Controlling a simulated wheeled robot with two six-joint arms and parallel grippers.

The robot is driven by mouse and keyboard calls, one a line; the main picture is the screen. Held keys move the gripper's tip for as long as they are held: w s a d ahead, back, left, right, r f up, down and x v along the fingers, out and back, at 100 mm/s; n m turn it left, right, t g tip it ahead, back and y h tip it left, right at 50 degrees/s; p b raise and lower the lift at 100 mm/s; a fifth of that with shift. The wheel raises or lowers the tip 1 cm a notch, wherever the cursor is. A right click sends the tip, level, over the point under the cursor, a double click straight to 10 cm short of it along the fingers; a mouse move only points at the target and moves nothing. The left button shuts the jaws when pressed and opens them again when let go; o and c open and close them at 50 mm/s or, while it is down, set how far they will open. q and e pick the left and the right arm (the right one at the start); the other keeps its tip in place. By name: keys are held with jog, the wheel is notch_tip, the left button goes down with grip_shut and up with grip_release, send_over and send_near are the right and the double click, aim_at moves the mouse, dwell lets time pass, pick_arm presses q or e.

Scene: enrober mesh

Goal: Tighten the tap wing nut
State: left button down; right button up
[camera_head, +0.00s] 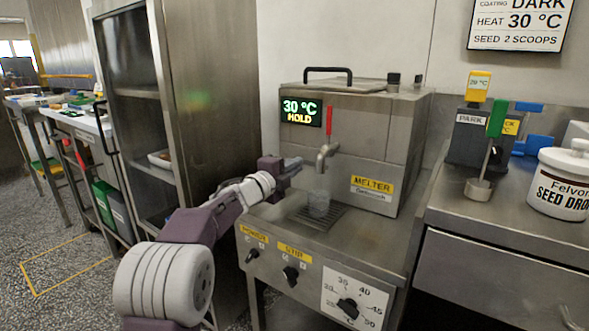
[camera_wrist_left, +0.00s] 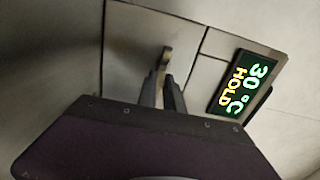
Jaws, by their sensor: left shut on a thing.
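The melter (camera_head: 360,130) is a steel box with a tap (camera_head: 326,155) on its front and a red lever (camera_head: 329,121) above the spout. My left gripper (camera_head: 296,167) is at the melter's front, just left of the tap. In the left wrist view its two dark fingers (camera_wrist_left: 161,88) are shut on a small brass-coloured piece, which looks like the tap wing nut (camera_wrist_left: 166,57). The piece stands out between the fingertips, close to the steel panel. In the head view the gripper hides the wing nut. My right gripper is not in view.
A lit display (camera_head: 301,111) reads 30 °C HOLD above the gripper. A steel cabinet (camera_head: 210,90) is at left; a white seed tub (camera_head: 560,184) stands on the right counter.

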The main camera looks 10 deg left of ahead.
pick_arm(q)
jog(key=shift+d+f, duration=0.1)
jog(key=shift+f, duration=0.2)
jog(key=c, duration=1.6)
grip_release()
jog(key=shift+o, duration=0.6)
jog(key=shift+r, duration=0.2)
jog(key=shift+s, duration=0.1)
jog(key=p+v, duration=0.1)
jog(key=v, duration=0.7)
jog(key=shift+s+r+p, duration=0.1)
jog(key=shift+r+p, duration=0.05)
jog(key=shift+p, duration=0.25)
jog(key=shift+s+a, duration=0.25)
jog(key=shift+s, duration=0.15)
jog(key=shift+f, duration=0.2)
